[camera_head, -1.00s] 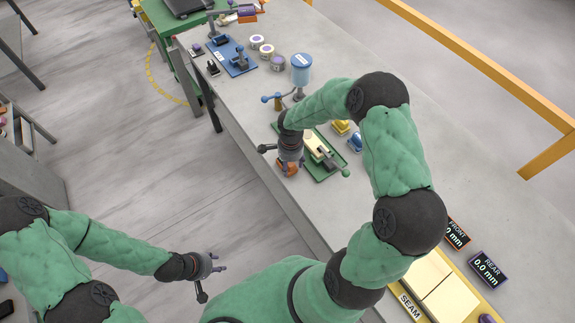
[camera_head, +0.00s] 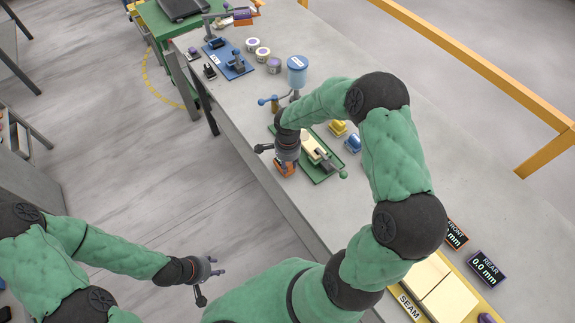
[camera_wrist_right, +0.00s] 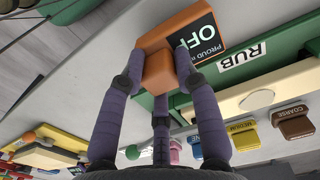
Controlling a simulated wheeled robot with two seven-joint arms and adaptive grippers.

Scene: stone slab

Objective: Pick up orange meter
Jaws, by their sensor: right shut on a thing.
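The orange meter (camera_wrist_right: 168,38) is at the top of the right wrist view, with a black display reading OFF and PROUD. Its orange lower block sits between the purple fingers of my right gripper (camera_wrist_right: 160,75), which is shut on it. In the head view the orange meter (camera_head: 285,170) shows below my right gripper (camera_head: 287,158), at the near edge of the bench beside a green plate. I cannot tell whether it touches the bench. My left gripper (camera_head: 207,271) is empty, away from the bench over the floor, with its fingers apart.
The green plate (camera_head: 326,178) carries a pale block and a lever. A blue cup on a stand (camera_head: 297,72), yellow and blue blocks, and a blue fixture (camera_head: 229,60) lie farther along the bench. The yellow SEAM board (camera_head: 418,308) is at lower right.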

